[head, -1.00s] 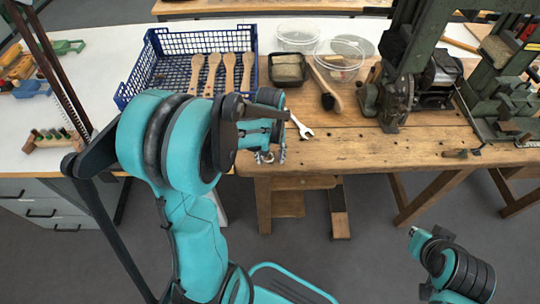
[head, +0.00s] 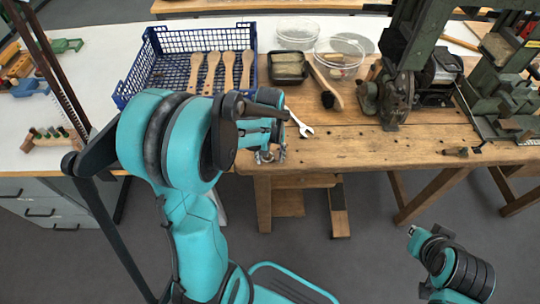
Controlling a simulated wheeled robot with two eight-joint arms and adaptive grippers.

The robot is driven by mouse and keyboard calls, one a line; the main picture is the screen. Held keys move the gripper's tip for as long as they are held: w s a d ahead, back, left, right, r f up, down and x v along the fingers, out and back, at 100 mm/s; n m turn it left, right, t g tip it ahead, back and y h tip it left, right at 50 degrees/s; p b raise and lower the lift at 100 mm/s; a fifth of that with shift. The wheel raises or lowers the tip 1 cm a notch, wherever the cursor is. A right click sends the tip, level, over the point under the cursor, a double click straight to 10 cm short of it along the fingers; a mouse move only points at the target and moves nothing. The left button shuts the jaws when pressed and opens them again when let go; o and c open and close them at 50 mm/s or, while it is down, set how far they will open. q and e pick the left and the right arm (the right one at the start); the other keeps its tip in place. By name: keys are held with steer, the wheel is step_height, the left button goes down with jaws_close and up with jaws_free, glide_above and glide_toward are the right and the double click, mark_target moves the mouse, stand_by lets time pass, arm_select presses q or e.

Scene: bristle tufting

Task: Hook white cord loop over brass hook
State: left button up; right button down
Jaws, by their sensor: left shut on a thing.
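My left arm reaches in from the left to the front edge of the wooden bench (head: 350,152). My left gripper (head: 272,155) is at that edge, small and partly hidden behind its own wrist. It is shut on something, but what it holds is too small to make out. I cannot pick out the white cord loop or the brass hook; the area around the fingers is largely covered by my arm. My right arm shows at the lower right over the floor, and its gripper cannot be made out.
A wrench (head: 299,124) lies just beyond the left gripper. A blue crate (head: 150,62) with several wooden brush handles stands behind the arm. A dark tray (head: 288,76), clear bowls (head: 340,62) and a brush (head: 328,88) are further back. Green machines (head: 405,70) stand at the right.

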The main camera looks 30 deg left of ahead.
arm_select(q)
steer(key=shift+f, duration=0.25)
steer(key=o, duration=1.3)
steer(key=shift+r, duration=0.15)
step_height(320, 180, up, 10)
steer(key=p, duration=0.8)
steer(key=shift+r, duration=0.15)
